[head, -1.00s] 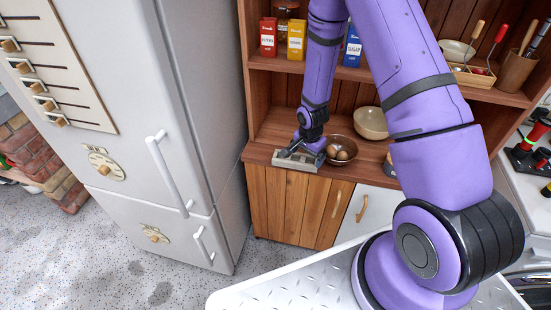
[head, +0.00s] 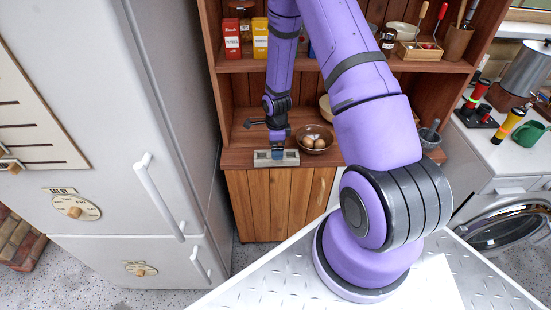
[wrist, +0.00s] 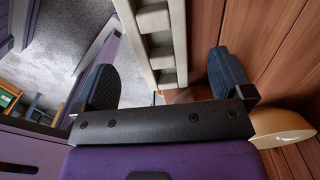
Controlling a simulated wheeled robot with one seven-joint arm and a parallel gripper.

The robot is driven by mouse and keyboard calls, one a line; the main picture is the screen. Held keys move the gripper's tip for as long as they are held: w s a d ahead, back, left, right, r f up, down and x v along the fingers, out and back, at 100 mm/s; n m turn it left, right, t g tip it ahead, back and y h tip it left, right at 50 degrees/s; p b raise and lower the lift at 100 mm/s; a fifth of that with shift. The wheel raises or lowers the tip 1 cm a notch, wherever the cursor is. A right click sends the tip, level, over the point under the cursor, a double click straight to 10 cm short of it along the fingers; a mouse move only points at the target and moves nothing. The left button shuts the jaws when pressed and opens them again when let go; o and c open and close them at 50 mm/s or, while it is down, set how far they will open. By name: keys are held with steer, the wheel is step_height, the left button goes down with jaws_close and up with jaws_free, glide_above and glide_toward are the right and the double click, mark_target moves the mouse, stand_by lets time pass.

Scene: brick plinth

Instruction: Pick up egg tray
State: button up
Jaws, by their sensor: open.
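The egg tray (head: 262,158) is a small pale grey tray with several square hollows, lying at the front edge of the wooden counter. It also shows in the wrist view (wrist: 135,30), running up from the middle between the two fingers. My gripper (head: 277,151) is over the tray in the head view. In the wrist view my gripper (wrist: 162,82) is open, one dark finger on each side of the tray. Gaps show between fingers and tray, and I cannot tell whether either finger touches it. The tray's hollows look empty.
A metal bowl (head: 322,132) with brown eggs stands close to the tray's right. A paler bowl (head: 325,108) is behind it, partly hidden by my arm. The fridge (head: 110,120) stands to the left. A shelf (head: 405,65) with boxes and utensils is above the counter.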

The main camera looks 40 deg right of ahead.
steer(key=shift+f, duration=2.8)
steer(key=c, duration=1.1)
